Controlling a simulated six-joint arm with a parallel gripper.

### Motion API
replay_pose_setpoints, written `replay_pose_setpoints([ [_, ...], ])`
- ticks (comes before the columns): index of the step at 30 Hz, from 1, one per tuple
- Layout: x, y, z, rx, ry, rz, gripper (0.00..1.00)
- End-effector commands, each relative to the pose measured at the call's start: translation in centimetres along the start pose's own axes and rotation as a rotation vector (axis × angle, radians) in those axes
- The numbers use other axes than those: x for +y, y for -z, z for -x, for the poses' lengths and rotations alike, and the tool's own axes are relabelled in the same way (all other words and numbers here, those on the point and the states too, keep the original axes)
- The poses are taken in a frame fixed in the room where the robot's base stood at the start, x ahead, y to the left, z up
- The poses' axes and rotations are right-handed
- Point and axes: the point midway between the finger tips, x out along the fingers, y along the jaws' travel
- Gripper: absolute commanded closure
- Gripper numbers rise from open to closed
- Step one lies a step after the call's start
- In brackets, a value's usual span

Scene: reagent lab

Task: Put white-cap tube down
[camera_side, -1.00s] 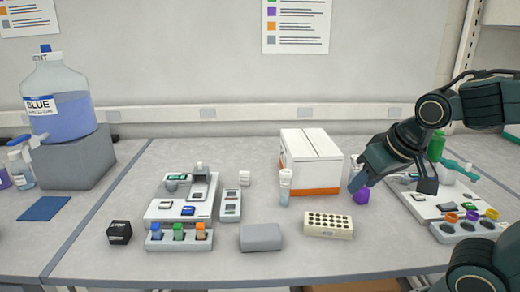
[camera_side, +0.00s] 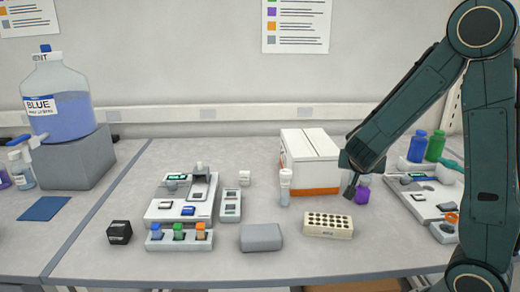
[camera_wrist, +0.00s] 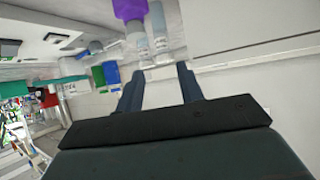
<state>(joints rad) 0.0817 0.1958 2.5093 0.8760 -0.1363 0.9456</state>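A tube with a white cap (camera_side: 285,186) stands upright on the table in the side view, just in front of the white and orange box. My gripper (camera_side: 350,191) is to its right and apart from it, pointing down beside a purple bottle (camera_side: 362,195). In the wrist view the two fingers of my gripper (camera_wrist: 159,80) are spread, with nothing visible held between them. A purple-topped object (camera_wrist: 131,9) and pale, clear vessels (camera_wrist: 158,28) show beyond the fingertips. I cannot tell whether one of those is the white-cap tube.
A cream tube rack (camera_side: 328,236) and a grey block (camera_side: 261,237) lie in front. The white box (camera_side: 312,147) stands behind. Blue (camera_side: 417,147) and green (camera_side: 435,146) bottles stand at the right. A device tray (camera_side: 425,200) is partly hidden by my arm.

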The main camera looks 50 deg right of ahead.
Motion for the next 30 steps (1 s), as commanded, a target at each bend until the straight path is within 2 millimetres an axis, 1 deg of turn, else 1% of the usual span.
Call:
replay_pose_setpoints([
  [1, 0.0, 0.0, -0.8, 0.028, -0.009, 0.002, 0.63],
  [6, -0.2, 0.3, -2.2, 0.108, -0.010, -0.004, 0.63],
  [10, -0.4, 0.5, -2.7, 0.140, -0.005, -0.005, 0.63],
  [20, -0.5, 0.6, -3.1, 0.152, -0.002, -0.005, 0.63],
  [30, -0.5, 0.9, -5.1, 0.151, -0.002, -0.005, 0.63],
])
